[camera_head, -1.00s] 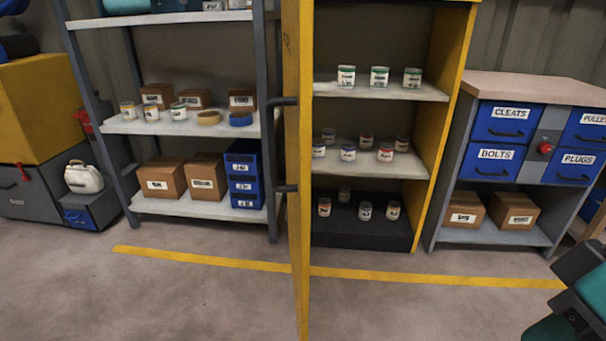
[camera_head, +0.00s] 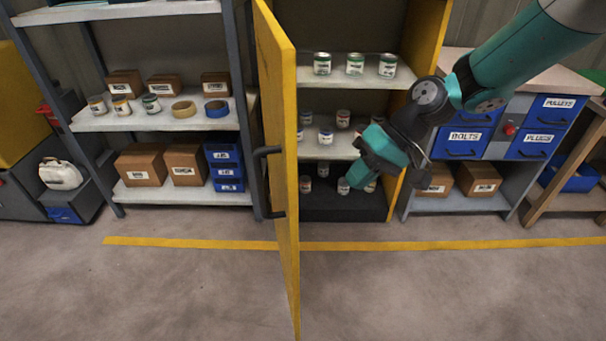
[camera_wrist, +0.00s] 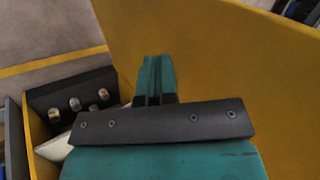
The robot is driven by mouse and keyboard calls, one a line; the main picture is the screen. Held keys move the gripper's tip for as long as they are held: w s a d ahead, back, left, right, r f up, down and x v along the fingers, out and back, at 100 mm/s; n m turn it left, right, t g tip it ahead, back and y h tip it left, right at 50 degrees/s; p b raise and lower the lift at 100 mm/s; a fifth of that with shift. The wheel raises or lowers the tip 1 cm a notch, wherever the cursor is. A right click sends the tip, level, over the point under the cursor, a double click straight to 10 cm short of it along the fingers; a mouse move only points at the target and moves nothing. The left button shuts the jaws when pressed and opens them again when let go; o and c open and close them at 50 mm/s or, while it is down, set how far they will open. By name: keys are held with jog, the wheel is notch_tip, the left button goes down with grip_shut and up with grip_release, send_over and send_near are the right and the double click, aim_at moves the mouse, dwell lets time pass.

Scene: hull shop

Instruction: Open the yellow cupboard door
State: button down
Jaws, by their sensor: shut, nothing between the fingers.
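The yellow cupboard door (camera_head: 281,110) stands open, jutting out towards me from the cupboard's left side. Its dark bar handle (camera_head: 262,182) is on the left, outer face. My gripper (camera_head: 356,178) is to the right of the door, on its inner side, in front of the cupboard's lower shelves. A gap shows between gripper and door in the head view. In the wrist view my gripper's fingers (camera_wrist: 155,80) are together and empty. The yellow door surface (camera_wrist: 230,70) fills the right and middle behind them; contact with it is not visible.
The cupboard's shelves (camera_head: 345,70) hold several small cans. A grey shelf rack (camera_head: 190,110) with boxes stands left of the door. A bench with blue drawers (camera_head: 462,142) stands on the right. The floor (camera_head: 190,290) in front is clear, crossed by a yellow line (camera_head: 420,245).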

jog(key=w+d+f+m+y+p, duration=0.1)
jog(key=w+f+m+y+p, duration=0.1)
jog(key=w+f+p, duration=0.25)
jog(key=a+r+x, duration=0.1)
jog(key=r+x, duration=0.1)
jog(key=x, duration=1)
jog(key=shift+s+a+f, duration=0.2)
jog(key=shift+s+a, duration=0.1)
jog(key=shift+a, duration=0.25)
